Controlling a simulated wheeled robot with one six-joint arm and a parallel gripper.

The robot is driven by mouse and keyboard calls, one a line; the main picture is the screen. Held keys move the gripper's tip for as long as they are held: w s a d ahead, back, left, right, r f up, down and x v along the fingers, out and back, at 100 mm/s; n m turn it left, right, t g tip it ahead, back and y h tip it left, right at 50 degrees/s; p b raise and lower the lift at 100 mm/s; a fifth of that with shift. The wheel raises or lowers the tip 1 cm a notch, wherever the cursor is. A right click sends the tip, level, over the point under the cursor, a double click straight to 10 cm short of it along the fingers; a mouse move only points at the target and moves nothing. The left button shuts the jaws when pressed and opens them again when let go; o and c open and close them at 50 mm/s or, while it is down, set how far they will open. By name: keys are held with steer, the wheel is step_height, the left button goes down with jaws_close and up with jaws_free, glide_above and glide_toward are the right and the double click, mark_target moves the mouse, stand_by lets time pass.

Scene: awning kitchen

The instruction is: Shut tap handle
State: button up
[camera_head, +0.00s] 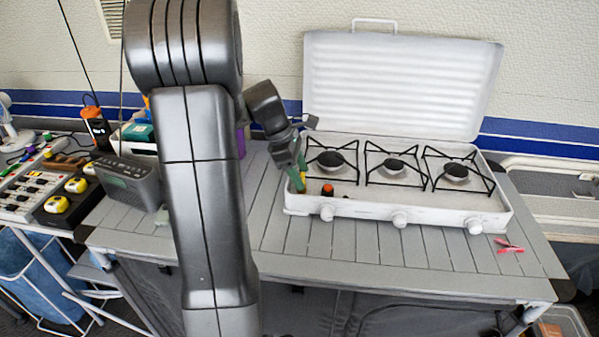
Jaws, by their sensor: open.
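My gripper (300,179) is at the left front corner of a white three-burner camping stove (450,209), beside its left burner. Its greenish fingertips point down and look open, though they are small and partly merge with the stove edge. I cannot make out a tap handle for certain. A small black and orange piece (327,189) stands on the stove just right of the fingertips, apart from them as far as I can tell.
The stove's lid (400,85) stands open behind it. The slatted grey table (350,245) is clear in front, except a red clothespin (509,246) at the right. A dark radio (130,182) and an orange-black flashlight (95,125) are at the left.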

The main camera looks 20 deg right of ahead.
steer(key=c, duration=1)
steer(key=shift+m+p, duration=0.3)
steer(key=shift+p, duration=0.05)
steer(key=m+p, duration=0.1)
steer(key=m+g+p, duration=0.1)
steer(key=shift+w+d+r+m+y+p, duration=0.1)
steer(key=shift+r+m+y+p, duration=0.1)
steer(key=shift+m+y+p, duration=0.15)
steer(key=m+y+p, duration=0.1)
steer(key=m+p, duration=0.1)
steer(key=m+g+y+p, duration=0.1)
steer(key=m+p, duration=0.1)
steer(key=m, duration=0.1)
steer(key=shift+d, duration=0.15)
steer(key=m+y+p, duration=0.1)
steer(key=m, duration=0.1)
steer(key=m+p, duration=0.1)
steer(key=m, duration=0.2)
steer(key=shift+w+d+f+y, duration=0.1)
steer(key=shift+d+y, duration=0.05)
steer(key=shift+y, duration=0.2)
steer(key=m, duration=0.2)
steer(key=m+y+p, duration=0.1)
steer(key=m, duration=0.1)
steer(key=shift+f+m+t+y, duration=0.1)
steer(key=shift+m+t+y, duration=0.2)
steer(key=shift+m, duration=0.05)
steer(key=shift+d, duration=0.1)
